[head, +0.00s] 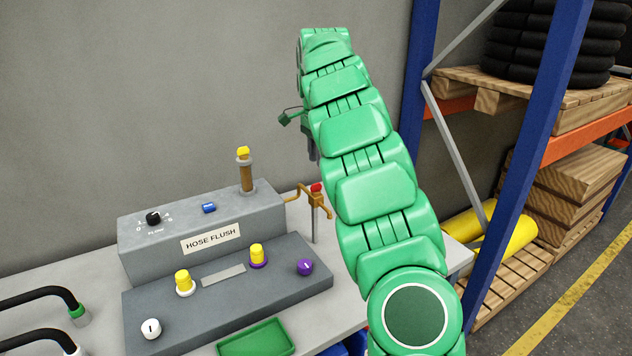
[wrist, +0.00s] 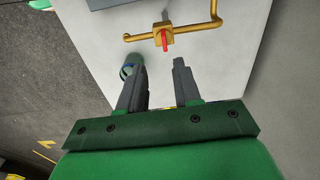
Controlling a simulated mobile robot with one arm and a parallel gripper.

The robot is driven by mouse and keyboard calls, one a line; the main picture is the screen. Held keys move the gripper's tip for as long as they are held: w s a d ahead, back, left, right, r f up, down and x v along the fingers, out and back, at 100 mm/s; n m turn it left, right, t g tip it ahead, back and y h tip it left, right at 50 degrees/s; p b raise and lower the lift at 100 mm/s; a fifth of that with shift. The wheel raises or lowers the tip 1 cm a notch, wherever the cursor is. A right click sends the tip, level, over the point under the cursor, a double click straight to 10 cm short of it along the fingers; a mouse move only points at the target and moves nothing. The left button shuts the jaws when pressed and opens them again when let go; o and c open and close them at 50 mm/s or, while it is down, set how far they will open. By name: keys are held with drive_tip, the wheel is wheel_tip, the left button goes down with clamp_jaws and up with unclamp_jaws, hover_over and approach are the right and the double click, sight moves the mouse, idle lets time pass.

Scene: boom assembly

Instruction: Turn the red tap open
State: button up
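The red tap handle (head: 316,188) sits on a brass pipe (head: 296,195) at the right end of the grey hose flush unit in the head view. In the wrist view the red handle (wrist: 165,40) shows as a narrow bar on the brass valve body, just beyond my fingertips and roughly in line with the gap between them. My gripper (wrist: 158,75) is open, with nothing between its two dark fingers, and apart from the handle. In the head view my arm hides most of the gripper; a bit of dark grey finger (head: 313,146) shows above the tap.
The hose flush box (head: 205,240) has a flow knob, a blue button and an upright brown column (head: 246,172) with a yellow top. Yellow, purple and white knobs stand on the lower panel. A green tray (head: 256,340) lies in front. A blue-posted rack (head: 545,120) stands right.

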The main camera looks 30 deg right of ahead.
sight(316, 189)
drive_tip(key=shift+w+f, duration=0.4)
drive_tip(key=shift+f, duration=3.95)
drive_tip(key=shift+c, duration=0.2)
clamp_jaws()
